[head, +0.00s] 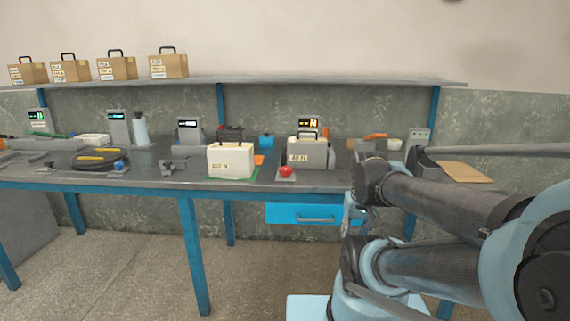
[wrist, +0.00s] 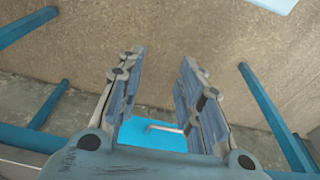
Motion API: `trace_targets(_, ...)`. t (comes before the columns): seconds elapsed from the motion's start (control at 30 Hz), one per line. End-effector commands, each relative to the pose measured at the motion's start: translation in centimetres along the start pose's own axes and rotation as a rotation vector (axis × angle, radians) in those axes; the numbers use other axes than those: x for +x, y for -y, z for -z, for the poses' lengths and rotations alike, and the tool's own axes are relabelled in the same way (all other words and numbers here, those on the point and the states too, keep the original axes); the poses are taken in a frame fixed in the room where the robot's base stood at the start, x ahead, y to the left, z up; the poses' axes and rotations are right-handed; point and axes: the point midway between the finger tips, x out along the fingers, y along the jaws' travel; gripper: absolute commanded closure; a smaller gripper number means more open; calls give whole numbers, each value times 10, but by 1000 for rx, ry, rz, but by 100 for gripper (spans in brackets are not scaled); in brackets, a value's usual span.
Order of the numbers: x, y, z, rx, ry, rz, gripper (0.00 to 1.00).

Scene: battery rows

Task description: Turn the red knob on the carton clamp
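The red knob (head: 286,171) sits on a small grey plate near the front edge of the bench. Right behind it stands a grey device with a labelled white carton (head: 298,157) and a lit display on top; this looks like the carton clamp, though its parts are hard to tell apart. My gripper (wrist: 160,95) is open and empty in the wrist view, its two fingers well apart. It points down at the floor and a blue drawer, away from the knob. In the head view the gripper itself is hidden or cannot be made out behind my arm links.
A white carton (head: 231,160) on a green mat stands left of the knob. A blue drawer (head: 314,213) with a handle hangs under the bench (head: 150,180). Several brown cartons sit on the upper shelf (head: 240,84). A brown sheet (head: 465,171) lies at right.

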Motion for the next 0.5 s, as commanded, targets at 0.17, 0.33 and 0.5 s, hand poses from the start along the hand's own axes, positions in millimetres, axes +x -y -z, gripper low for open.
trace_targets(0.17,0,0,0,0,0,0,67)
trace_targets(0.33,0,0,0,0,0,0,67)
trace_targets(0.5,-10,1,-5,-23,-10,1,38)
